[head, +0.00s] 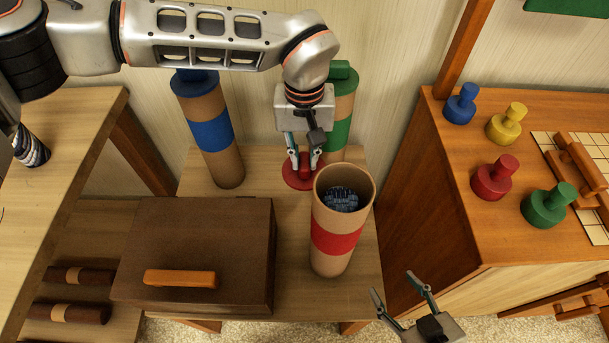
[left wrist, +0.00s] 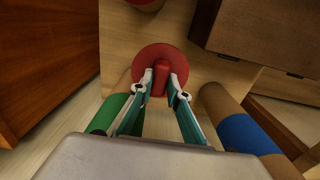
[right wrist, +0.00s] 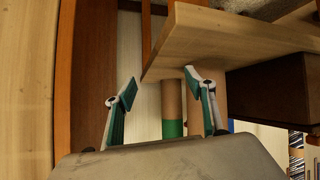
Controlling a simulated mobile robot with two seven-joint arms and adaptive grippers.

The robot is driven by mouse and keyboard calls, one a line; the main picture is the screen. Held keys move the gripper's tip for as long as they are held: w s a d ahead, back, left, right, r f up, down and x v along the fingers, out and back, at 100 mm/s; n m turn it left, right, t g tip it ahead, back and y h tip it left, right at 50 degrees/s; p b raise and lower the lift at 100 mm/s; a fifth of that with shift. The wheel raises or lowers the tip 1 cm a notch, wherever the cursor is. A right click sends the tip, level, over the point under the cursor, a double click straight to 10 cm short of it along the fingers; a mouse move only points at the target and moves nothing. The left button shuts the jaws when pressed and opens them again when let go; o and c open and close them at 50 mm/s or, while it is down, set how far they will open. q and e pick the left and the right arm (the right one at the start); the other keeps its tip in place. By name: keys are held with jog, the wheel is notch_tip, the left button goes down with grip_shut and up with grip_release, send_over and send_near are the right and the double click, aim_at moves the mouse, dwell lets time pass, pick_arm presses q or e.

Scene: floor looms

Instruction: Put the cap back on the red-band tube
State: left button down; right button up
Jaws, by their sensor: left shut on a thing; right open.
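The red-band tube (head: 336,238) stands upright and open-topped at the right of the small table in the head view. Something dark blue and bristly, perhaps a rolled item, shows inside its mouth. The red cap (head: 299,180) is just behind and left of the tube's mouth. My left gripper (head: 304,164) is shut on the cap's raised grip, which the left wrist view shows between the fingertips (left wrist: 161,82). Whether the cap touches the table cannot be told. My right gripper (head: 405,292) is open and empty, low at the right of the small table.
The blue-band tube (head: 211,135) and green-band tube (head: 338,130) stand capped behind. A brown box (head: 187,225) with an orange handle fills the table's left. A cabinet at the right holds blue, yellow, red and green knobbed pieces (head: 495,178). Carpet lies in front.

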aim_at(304, 160)
pick_arm(q)
notch_tip(304, 160, up, 3)
jog(key=shift+r, duration=0.2)
pick_arm(e)
jog(key=shift+s+d+f, duration=0.1)
jog(key=shift+s+f, duration=0.1)
jog(key=shift+s, duration=0.1)
jog(key=shift+w+r, duration=0.1)
